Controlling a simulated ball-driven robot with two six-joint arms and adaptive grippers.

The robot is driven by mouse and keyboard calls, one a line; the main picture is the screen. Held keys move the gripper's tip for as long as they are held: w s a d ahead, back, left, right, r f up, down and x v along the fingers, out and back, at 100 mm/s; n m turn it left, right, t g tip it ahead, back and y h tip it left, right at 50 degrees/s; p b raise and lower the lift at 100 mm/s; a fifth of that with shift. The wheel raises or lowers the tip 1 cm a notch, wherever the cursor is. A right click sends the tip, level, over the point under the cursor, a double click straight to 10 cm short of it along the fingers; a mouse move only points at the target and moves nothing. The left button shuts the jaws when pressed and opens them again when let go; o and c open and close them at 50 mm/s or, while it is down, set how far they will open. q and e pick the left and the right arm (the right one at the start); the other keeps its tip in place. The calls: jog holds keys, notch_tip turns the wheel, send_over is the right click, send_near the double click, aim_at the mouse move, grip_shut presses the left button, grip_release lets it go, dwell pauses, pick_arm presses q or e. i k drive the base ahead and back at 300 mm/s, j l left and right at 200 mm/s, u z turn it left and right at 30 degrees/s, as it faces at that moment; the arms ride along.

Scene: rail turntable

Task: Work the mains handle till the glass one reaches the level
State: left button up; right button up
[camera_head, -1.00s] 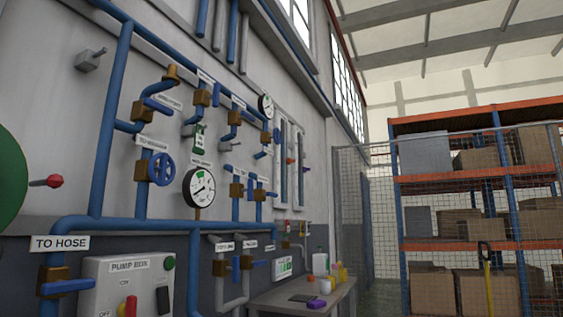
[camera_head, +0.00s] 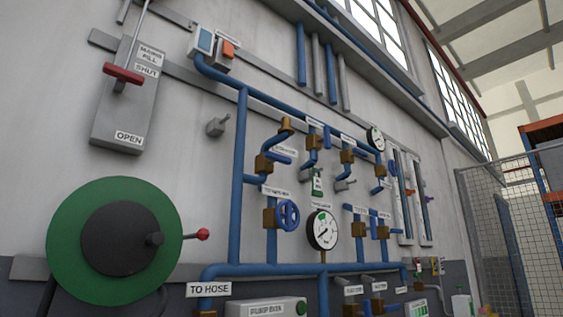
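The mains handle (camera_head: 123,74) is a red crossbar at the upper left, on a grey plate (camera_head: 118,130) labelled MAINS FILL, SHUT and OPEN. The bar lies near the SHUT label, well above OPEN, and a thin grey rod runs up from it out of the frame. Tall narrow gauge glasses (camera_head: 405,205) stand at the right of the pipework, with a small red marker (camera_head: 410,192) and a purple marker (camera_head: 430,198) beside them. Their liquid level is too small to read. Neither of my grippers is in view.
A green hose reel (camera_head: 64,238) with a red-knobbed crank (camera_head: 202,234) fills the lower left. Blue pipes with valves and a round dial gauge (camera_head: 322,230) cover the wall. A pump box (camera_head: 262,307) is at the bottom; a mesh fence (camera_head: 520,240) stands right.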

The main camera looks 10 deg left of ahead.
aim_at(123, 75)
jog(key=k, duration=0.45)
jog(key=l+u, duration=0.3)
jog(key=i+l+u, duration=0.2)
jog(key=l+u, duration=0.15)
jog(key=u, duration=0.15)
jog(key=i+l+u, duration=0.15)
jog(key=l+u, duration=0.2)
jog(key=u, duration=0.15)
